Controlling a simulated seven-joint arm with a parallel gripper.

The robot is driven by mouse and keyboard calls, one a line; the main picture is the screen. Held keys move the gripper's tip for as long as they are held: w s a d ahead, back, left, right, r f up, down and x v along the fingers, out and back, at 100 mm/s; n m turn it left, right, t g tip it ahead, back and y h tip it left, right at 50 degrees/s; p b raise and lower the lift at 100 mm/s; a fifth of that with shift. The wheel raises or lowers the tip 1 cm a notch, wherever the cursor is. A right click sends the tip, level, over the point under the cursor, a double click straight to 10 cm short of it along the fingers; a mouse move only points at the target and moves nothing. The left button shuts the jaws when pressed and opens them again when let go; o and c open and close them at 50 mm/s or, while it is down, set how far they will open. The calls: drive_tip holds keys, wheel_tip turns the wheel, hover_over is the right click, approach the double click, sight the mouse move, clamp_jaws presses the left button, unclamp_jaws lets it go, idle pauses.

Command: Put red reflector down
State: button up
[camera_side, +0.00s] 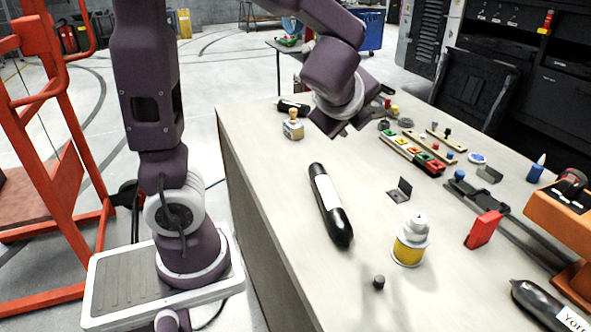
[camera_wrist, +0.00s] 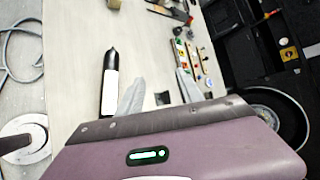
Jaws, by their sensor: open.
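My gripper (camera_side: 341,130) is over the far part of the bench, with its jaws apart and nothing between them. Its two grey fingers also show spread in the wrist view (camera_wrist: 160,92). A red upright block (camera_side: 484,229) stands on the right side of the bench, well away from my gripper; I cannot tell whether it is the red reflector. A long holder (camera_side: 412,153) with green, red and white pieces lies right of my gripper. It also shows in the wrist view (camera_wrist: 182,55), beyond the fingers.
A black cylinder with a white label (camera_side: 328,203) lies mid-bench. A yellow and white bottle (camera_side: 411,240), a small black bracket (camera_side: 400,190) and a small corked bottle (camera_side: 293,126) stand around it. An orange tool (camera_side: 560,215) is at the right edge. The bench's left strip is clear.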

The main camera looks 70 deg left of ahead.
drive_tip(key=s+n+g+h, duration=0.2)
drive_tip(key=s+n, duration=0.4)
drive_tip(key=s, duration=0.3)
drive_tip(key=s+d+n+h, duration=0.5)
drive_tip(key=s+d+n, duration=0.4)
drive_tip(key=d, duration=0.1)
drive_tip(key=shift+s+d+f+n+h, duration=0.25)
drive_tip(key=shift+s+d+n+h, duration=0.05)
drive_tip(key=shift+d, duration=0.05)
